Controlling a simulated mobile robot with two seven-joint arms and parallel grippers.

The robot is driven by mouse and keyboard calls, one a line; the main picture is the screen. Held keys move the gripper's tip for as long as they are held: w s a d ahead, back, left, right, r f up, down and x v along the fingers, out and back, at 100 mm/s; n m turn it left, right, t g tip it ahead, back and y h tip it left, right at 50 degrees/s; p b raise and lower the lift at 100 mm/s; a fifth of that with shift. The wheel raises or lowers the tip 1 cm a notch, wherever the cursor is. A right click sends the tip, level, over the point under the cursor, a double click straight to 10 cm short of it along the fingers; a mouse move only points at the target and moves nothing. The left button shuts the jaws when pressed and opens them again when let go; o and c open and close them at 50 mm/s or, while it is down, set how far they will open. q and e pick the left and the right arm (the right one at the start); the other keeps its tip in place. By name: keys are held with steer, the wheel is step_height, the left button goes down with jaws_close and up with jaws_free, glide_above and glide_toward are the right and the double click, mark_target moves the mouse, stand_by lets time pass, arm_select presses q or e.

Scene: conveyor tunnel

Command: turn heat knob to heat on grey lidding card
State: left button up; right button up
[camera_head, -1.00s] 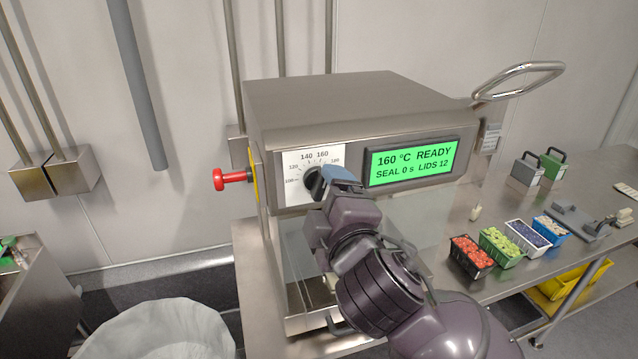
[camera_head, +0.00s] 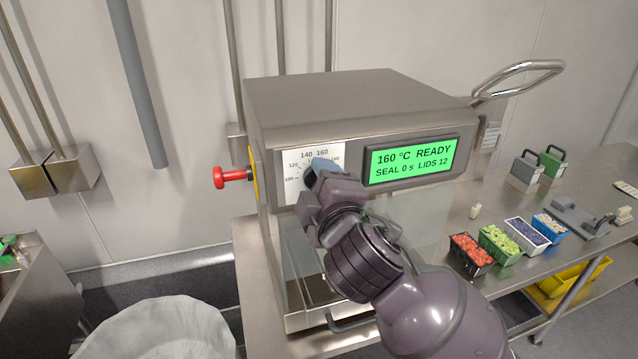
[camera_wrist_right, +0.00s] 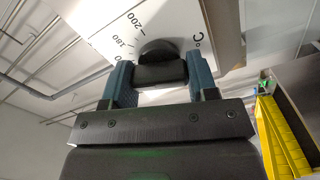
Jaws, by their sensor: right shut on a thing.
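The black heat knob (camera_head: 309,178) sits on a white dial plate (camera_head: 293,160) with temperature marks, at the front left of the steel sealing machine. My right gripper (camera_head: 321,169) covers much of it. In the right wrist view, the blue fingers of my right gripper (camera_wrist_right: 160,78) are shut on the knob's bar (camera_wrist_right: 160,73), one on each side. The knob's pointer is hidden. The green display (camera_head: 412,160) reads 160 °C READY, SEAL 0 s, LIDS 12. A small grey printed card (camera_head: 490,137) hangs by the machine's right side; its text is unreadable. My left gripper is not in view.
A red plunger knob (camera_head: 230,177) sticks out at the machine's left side. A steel loop handle (camera_head: 518,78) rises at its right. Filled punnets (camera_head: 472,254), a grey block (camera_head: 526,171) and a green block (camera_head: 553,163) stand on the right bench. A lined bin is at lower left.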

steer(key=shift+m+p, duration=0.9)
steer(key=shift+m, duration=0.8)
steer(key=o, duration=0.9)
steer(key=shift+o, duration=0.2)
steer(key=shift+s, duration=0.15)
steer(key=v, duration=1)
steer(key=shift+s+d+b, duration=0.15)
steer(key=shift+s+b, duration=0.1)
steer(key=shift+b, duration=0.1)
